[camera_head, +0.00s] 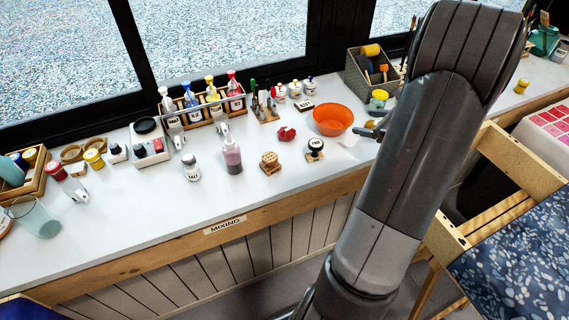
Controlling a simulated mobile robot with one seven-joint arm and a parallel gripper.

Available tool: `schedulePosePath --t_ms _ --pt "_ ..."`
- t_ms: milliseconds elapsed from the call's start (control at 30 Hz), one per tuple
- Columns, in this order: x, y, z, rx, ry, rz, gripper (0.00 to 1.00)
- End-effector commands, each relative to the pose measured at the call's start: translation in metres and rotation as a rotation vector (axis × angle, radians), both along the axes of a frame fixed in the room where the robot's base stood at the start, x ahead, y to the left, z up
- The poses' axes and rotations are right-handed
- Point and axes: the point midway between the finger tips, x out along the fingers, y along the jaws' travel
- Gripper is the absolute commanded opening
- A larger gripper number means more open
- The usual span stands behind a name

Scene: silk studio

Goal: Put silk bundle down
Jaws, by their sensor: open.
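A small crumpled red item (286,133), which looks like the silk bundle, lies on the white worktop (330,180) left of the orange bowl. My gripper (368,132) shows only in part at the left edge of my arm, just right of the orange bowl. Its dark fingers are apart, and my arm hides the rest of it. The red item is well to the left of the gripper and clear of it. I see nothing held in the visible part of the gripper.
Dark-topped stamps (315,150), a wooden block (270,163) and a pink bottle (232,156) stand nearby. Bottles in a wooden rack (205,112) line the back. The front strip of worktop is clear.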

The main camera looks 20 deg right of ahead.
Motion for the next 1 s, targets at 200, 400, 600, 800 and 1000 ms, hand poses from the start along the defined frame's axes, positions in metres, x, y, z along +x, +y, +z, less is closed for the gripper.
schedulePosePath --t_ms 200,400,600,800,1000 --pt "0.012 0.127 0.054 -0.294 0.026 0.432 0.70" --pt "-0.011 0.222 0.086 -0.588 0.020 0.803 0.70" --pt "-0.052 0.293 0.107 -0.908 -0.013 1.150 0.70" --pt "-0.099 0.337 0.122 -1.258 -0.069 1.463 0.70" --pt "-0.142 0.359 0.135 -1.627 -0.138 1.718 0.70"
